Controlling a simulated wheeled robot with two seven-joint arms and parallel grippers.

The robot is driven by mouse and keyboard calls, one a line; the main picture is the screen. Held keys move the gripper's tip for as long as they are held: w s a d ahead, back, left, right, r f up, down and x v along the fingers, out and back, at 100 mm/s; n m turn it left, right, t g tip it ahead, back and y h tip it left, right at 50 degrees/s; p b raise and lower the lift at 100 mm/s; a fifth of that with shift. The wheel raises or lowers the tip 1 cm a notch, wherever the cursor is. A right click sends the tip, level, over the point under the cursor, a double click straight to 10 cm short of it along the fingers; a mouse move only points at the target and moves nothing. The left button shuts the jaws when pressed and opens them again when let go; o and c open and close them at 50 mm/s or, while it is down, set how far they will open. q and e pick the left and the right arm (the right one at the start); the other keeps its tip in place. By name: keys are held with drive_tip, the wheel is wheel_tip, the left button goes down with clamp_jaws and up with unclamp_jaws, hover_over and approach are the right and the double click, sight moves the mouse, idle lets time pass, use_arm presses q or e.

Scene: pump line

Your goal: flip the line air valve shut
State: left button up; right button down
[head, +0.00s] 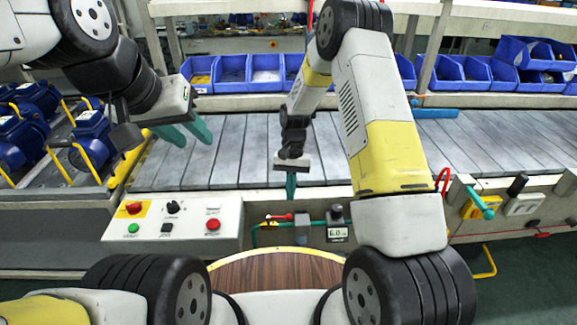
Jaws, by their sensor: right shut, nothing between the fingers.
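The line air valve's red lever (279,217) is on the front panel, below the conveyor edge. It lies roughly level, pointing left from a grey valve body (302,226) on a thin teal pipe. My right gripper (291,190) points down just above the lever, its teal fingers together and empty. It appears apart from the lever, though the exact gap is hard to judge. My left gripper (187,135) is over the left part of the conveyor, its two teal fingers spread with nothing between them.
A control box (190,240) with red and green buttons is left of the valve. A gauge (338,231) is just right of it. Blue pumps (25,140) with yellow handles stand at left. Blue bins (230,72) line the back. The slatted conveyor (240,160) is mostly clear.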

sight(290, 203)
drive_tip(key=shift+x, duration=2.05)
